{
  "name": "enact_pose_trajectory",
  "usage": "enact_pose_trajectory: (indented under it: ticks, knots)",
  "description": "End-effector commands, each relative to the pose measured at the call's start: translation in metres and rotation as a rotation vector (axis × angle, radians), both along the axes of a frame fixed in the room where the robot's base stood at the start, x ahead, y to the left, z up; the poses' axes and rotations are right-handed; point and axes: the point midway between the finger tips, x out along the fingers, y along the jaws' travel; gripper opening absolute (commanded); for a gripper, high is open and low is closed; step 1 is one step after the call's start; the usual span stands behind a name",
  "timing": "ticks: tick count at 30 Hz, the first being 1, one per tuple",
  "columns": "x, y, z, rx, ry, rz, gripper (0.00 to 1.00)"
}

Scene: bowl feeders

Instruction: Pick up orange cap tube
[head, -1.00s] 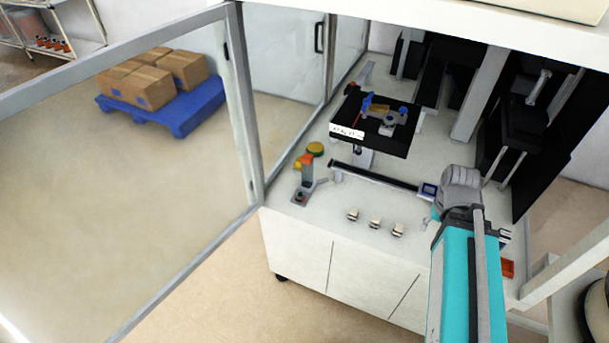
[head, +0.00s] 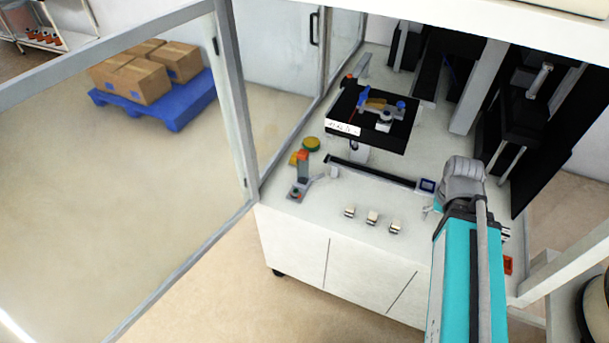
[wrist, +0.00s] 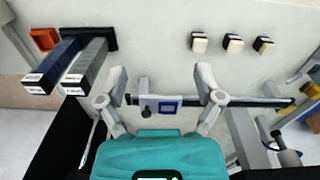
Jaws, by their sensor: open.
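In the head view an upright grey piece with an orange top (head: 303,160) stands at the left end of the white worktop. I cannot tell whether it is a tube. Small orange-topped items (head: 55,42) sit on a far shelf at the top left, too small to tell apart. In the wrist view my gripper (wrist: 161,76) is open and empty above the worktop, its fingers spread wide. No clear orange cap tube shows between or near the fingers. My arm hides part of the worktop's right side in the head view.
The white worktop (head: 330,215) carries several small switches (head: 372,218), a dark rail (head: 370,172) and a black platform (head: 390,138). The wrist view shows an orange tray (wrist: 45,38) and two labelled blocks (wrist: 85,66). A glass-panelled frame (head: 235,100) stands at left.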

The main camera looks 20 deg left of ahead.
Motion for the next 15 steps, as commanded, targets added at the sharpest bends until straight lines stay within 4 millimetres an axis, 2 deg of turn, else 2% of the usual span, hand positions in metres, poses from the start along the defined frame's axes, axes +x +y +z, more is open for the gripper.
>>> enact_pose_trajectory:
  ticks: [3,15]
  knots:
    - [0.006,0.008,-0.006,-0.029,-0.016,-0.008,0.89]
    - [0.044,0.077,-0.027,-0.209,-0.187,-0.074,0.89]
